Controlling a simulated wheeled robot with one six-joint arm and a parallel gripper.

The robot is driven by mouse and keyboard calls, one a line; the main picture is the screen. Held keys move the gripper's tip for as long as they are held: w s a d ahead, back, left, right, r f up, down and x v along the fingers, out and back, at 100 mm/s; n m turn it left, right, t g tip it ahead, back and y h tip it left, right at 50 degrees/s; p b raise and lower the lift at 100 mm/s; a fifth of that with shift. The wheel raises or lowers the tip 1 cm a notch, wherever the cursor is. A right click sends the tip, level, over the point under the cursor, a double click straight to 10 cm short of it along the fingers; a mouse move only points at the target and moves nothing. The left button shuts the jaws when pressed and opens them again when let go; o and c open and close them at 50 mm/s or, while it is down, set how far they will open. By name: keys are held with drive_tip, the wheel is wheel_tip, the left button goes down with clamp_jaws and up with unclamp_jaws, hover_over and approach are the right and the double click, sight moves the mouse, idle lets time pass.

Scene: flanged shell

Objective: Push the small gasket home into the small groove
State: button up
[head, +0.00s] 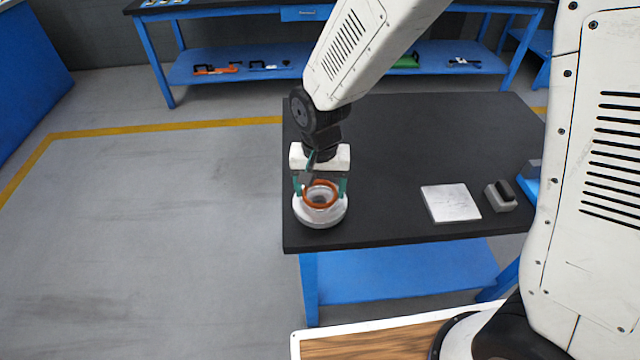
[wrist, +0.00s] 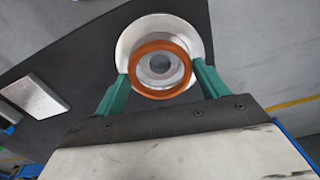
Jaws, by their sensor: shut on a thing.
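The flanged shell (head: 321,221) is a pale metal ring-shaped part standing near the left front corner of the black table. An orange-brown ring, the gasket (head: 308,202), is at the top of the shell. In the wrist view the gasket (wrist: 136,86) shows as a full ring in front of the shell's flange (wrist: 158,22), shifted toward my gripper. My gripper (wrist: 158,82) has its green fingers on either side of the gasket, shut on it. In the head view my gripper (head: 320,188) points down over the shell. Whether the gasket touches the groove cannot be told.
A pale square plate (head: 451,203) and a grey block with a dark top (head: 501,196) lie to the right on the black table (head: 420,130). The table's left and front edges are close to the shell. A blue workbench (head: 250,68) stands behind.

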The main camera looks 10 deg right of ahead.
drive_tip(key=shift+f, duration=0.85)
drive_tip(key=o, duration=1.2)
wheel_tip(320, 180, up, 8)
drive_tip(key=shift+f, duration=0.1)
